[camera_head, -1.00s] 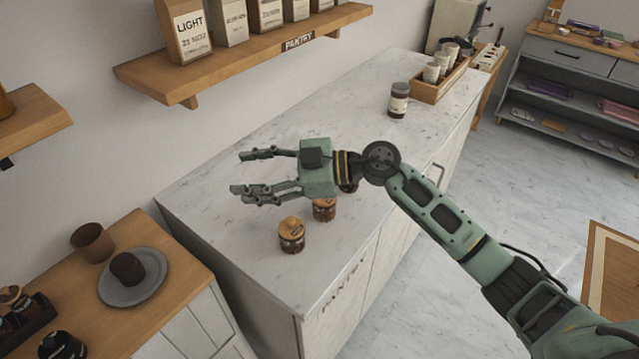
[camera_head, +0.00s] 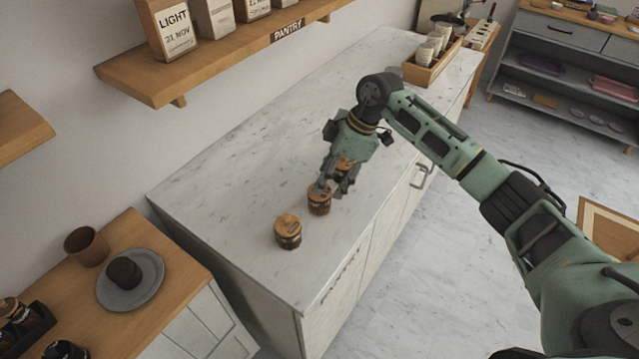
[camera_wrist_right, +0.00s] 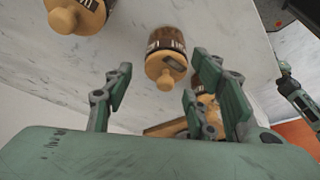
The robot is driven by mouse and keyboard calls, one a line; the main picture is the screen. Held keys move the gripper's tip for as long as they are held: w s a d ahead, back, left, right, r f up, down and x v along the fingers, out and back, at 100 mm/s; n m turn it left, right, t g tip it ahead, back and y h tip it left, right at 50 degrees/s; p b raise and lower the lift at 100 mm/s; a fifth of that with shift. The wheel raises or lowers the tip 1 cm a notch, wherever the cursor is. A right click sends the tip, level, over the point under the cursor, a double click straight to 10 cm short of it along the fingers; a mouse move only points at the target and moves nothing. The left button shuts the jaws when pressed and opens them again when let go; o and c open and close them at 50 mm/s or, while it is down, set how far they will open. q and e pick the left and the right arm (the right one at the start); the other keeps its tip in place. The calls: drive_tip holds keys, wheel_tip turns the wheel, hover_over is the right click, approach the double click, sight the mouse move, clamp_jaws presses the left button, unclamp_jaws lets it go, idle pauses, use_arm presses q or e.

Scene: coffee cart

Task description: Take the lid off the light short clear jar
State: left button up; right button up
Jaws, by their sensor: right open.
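Three short clear jars with dark contents and wooden knobbed lids stand in a row on the marble counter: a near jar (camera_head: 288,232), a middle jar (camera_head: 318,203) and a far jar (camera_head: 343,164). I cannot read which is the light one. My right gripper (camera_head: 336,187) points down over the middle and far jars and partly hides them. In the right wrist view, the middle jar's lid (camera_wrist_right: 166,68) shows between the open fingers (camera_wrist_right: 160,80). The far jar (camera_wrist_right: 207,102) is partly behind the right-hand fingers; the near jar (camera_wrist_right: 78,14) is at upper left. All lids are on.
A pantry shelf (camera_head: 235,55) with labelled bags hangs above the marble counter (camera_head: 240,165). A wooden crate with cups (camera_head: 433,65) stands at its far end. A plate (camera_head: 130,290) and a brown cup (camera_head: 86,246) sit on the lower left counter. The counter left of the jars is clear.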

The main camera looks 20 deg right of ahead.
drive_tip(key=shift+x, duration=0.9)
drive_tip(key=shift+c, duration=0.3)
clamp_jaws()
